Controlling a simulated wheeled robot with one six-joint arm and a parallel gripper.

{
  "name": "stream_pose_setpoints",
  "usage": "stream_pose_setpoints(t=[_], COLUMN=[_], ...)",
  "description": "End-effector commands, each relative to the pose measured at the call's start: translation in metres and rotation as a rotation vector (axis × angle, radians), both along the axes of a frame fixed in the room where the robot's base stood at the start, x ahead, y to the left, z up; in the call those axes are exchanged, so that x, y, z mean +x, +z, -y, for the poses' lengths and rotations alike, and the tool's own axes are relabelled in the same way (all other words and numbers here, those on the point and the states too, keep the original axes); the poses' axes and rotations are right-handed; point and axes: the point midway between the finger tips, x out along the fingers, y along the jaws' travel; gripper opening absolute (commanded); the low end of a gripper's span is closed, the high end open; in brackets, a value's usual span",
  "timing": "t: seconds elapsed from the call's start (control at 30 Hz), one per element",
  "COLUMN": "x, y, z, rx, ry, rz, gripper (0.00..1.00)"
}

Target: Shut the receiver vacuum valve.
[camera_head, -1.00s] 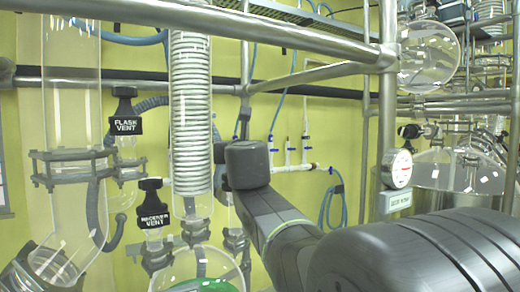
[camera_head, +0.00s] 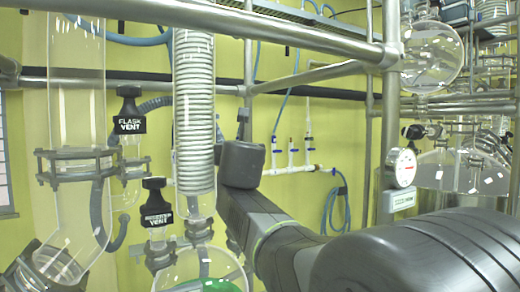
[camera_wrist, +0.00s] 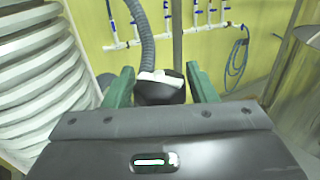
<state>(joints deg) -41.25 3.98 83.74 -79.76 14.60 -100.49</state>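In the wrist view, a black knob-like part (camera_wrist: 158,92) with a white piece on top stands between the two green fingers of my gripper (camera_wrist: 162,80). It looks like a valve handle, but no label can be read on it. The fingers are open, one on each side of it, with a visible gap on the right; I cannot tell whether the left finger touches it. In the head view my arm hides the gripper and this part. Two black handles there read "FLASK VENT" (camera_head: 129,124) and "RECEIVER VENT" (camera_head: 157,216).
A glass coil condenser (camera_head: 193,110) stands left of my arm. A grey ribbed hose (camera_wrist: 145,38) runs up behind the black part. A metal rail (camera_head: 240,20) crosses above. A round gauge (camera_head: 401,168) hangs on a post at the right. White piping (camera_head: 290,170) lines the yellow wall.

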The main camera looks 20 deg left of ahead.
Motion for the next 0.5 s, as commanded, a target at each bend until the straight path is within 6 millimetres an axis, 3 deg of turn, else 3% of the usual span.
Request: stream_pose_setpoints(t=[0.07,0.37,0.5], x=[0.000,-0.001,-0.011], y=[0.000,0.002,0.003], z=[0.000,0.000,0.005], rx=[0.000,0.002,0.003], ry=[0.000,0.001,0.002], rz=[0.000,0.004,0.006], gripper=[0.66,0.66,0.66])
